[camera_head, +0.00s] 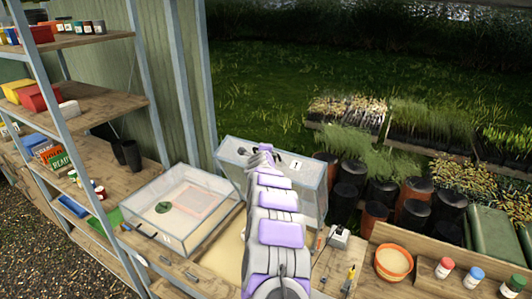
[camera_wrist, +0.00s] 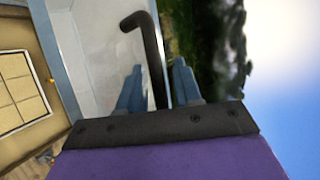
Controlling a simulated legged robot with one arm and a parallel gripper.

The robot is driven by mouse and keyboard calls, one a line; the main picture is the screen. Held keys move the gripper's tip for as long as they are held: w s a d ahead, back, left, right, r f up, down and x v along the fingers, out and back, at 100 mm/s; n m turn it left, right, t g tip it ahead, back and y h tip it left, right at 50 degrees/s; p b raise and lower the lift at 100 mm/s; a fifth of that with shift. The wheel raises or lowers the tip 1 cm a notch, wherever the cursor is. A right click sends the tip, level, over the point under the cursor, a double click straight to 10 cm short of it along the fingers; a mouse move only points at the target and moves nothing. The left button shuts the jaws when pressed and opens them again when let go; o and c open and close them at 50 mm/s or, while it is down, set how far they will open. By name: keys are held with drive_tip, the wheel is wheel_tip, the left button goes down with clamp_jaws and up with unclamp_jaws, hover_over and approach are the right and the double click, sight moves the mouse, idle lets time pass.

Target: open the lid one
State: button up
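In the head view, the clear pane marked with a single stroke, lid one (camera_head: 297,166), stands steeply tilted behind a pale wooden surface. My gripper (camera_head: 262,152) is at its upper edge, mostly hidden by my arm. In the wrist view, a black bent handle (camera_wrist: 153,45) runs down between the two blue fingers of my gripper (camera_wrist: 158,88), beside the clear pane (camera_wrist: 98,45). The fingers are apart, with narrow gaps seeming to show beside the handle. Whether either finger touches it is hard to tell.
A second clear box (camera_head: 205,236), marked with two strokes, stands left with its dark handle in front. A shelf rack (camera_head: 85,120) rises at far left. Dark pots (camera_head: 345,195) stand right, and an orange pot (camera_head: 393,263) and small jars (camera_head: 445,267) are at front right.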

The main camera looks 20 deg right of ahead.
drive_tip(key=shift+s+f, duration=0.1)
drive_tip(key=shift+f, duration=0.1)
drive_tip(key=shift+b+v, duration=0.9)
drive_tip(key=shift+v, duration=0.25)
drive_tip(key=shift+s+a+r+b, duration=0.3)
drive_tip(key=shift+s+r, duration=0.05)
drive_tip(key=shift+s, duration=0.25)
drive_tip(key=b+v, duration=0.2)
drive_tip(key=v, duration=1.1)
drive_tip(key=shift+a+b, duration=0.3)
